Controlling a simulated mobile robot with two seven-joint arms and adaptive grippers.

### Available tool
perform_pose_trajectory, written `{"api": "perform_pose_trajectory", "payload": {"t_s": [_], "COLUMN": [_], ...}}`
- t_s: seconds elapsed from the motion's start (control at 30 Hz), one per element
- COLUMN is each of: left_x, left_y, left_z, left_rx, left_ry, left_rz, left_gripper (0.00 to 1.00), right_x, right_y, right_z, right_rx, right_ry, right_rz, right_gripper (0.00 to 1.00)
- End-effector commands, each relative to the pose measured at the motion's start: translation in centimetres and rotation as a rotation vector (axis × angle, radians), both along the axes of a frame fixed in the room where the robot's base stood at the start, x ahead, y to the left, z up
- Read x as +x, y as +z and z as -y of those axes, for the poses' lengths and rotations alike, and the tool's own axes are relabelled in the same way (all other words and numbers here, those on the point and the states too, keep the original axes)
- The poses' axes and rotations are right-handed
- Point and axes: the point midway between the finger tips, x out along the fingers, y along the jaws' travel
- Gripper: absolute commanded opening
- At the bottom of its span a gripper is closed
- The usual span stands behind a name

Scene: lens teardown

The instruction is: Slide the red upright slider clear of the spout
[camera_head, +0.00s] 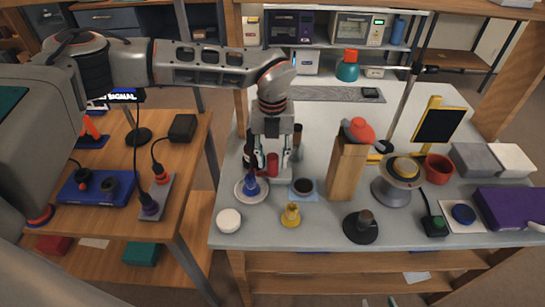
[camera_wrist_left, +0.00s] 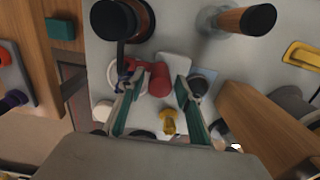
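A red upright piece (camera_head: 272,164) stands on the grey table at the left, below my left gripper (camera_head: 270,166). In the left wrist view the red piece (camera_wrist_left: 157,80) shows between the two spread fingers of my left gripper (camera_wrist_left: 158,108). A gap shows beside the fingers; I cannot tell whether either touches it. A small blue cone-shaped piece (camera_head: 250,186) sits on a white saucer (camera_head: 240,196) just in front. I cannot make out which part is the spout; the fingers hide some of this spot. My right gripper is not in view.
A dark round cup (camera_head: 304,186) on a blue pad, a yellow funnel-like piece (camera_head: 291,214) and a white round lid (camera_head: 229,220) stand close by. A tall wooden block (camera_head: 346,170) with a red-topped item stands to the right. A side table (camera_head: 190,215) is at the left.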

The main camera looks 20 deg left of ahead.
Motion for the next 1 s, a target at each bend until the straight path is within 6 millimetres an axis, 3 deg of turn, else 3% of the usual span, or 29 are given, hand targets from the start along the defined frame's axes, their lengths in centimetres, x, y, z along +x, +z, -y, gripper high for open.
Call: {"api": "perform_pose_trajectory", "payload": {"t_s": [0.03, 0.13, 0.37, 0.67, 0.93, 0.97, 1.0], "left_x": [0.0, 0.0, 0.1, 1.1, 1.1, 1.1, 1.1], "left_y": [0.0, 0.0, 0.0, 0.0, 0.1, 0.1, 0.1], "left_z": [0.0, 0.0, 0.3, 3.6, 3.7, 3.7, 3.7], "left_rx": [0.0, 0.0, 0.0, -0.001, -0.001, -0.001, -0.001], "left_ry": [0.0, 0.0, -0.001, 0.001, 0.001, 0.001, 0.001], "left_rz": [0.0, 0.0, 0.0, 0.0, 0.0, 0.0, 0.0], "left_gripper": [0.27, 0.01, 0.0, 0.0, 0.0, 0.25, 0.35], "right_x": [0.1, 0.2, 0.3, 0.1, 0.0, 0.0, 0.0], "right_y": [0.1, 0.2, 0.3, -0.3, -0.5, -0.5, -0.5], "right_z": [0.0, 0.0, 0.0, 0.0, 0.0, 0.0, 0.0], "right_rx": [0.001, 0.001, 0.001, 0.002, 0.001, 0.001, 0.001], "right_ry": [0.0, 0.0, -0.001, -0.002, -0.001, -0.001, -0.001], "right_rz": [0.002, 0.005, 0.007, 0.003, -0.002, -0.002, -0.002], "right_gripper": [0.4, 0.4, 0.4, 0.4, 0.4, 0.4, 0.4]}}
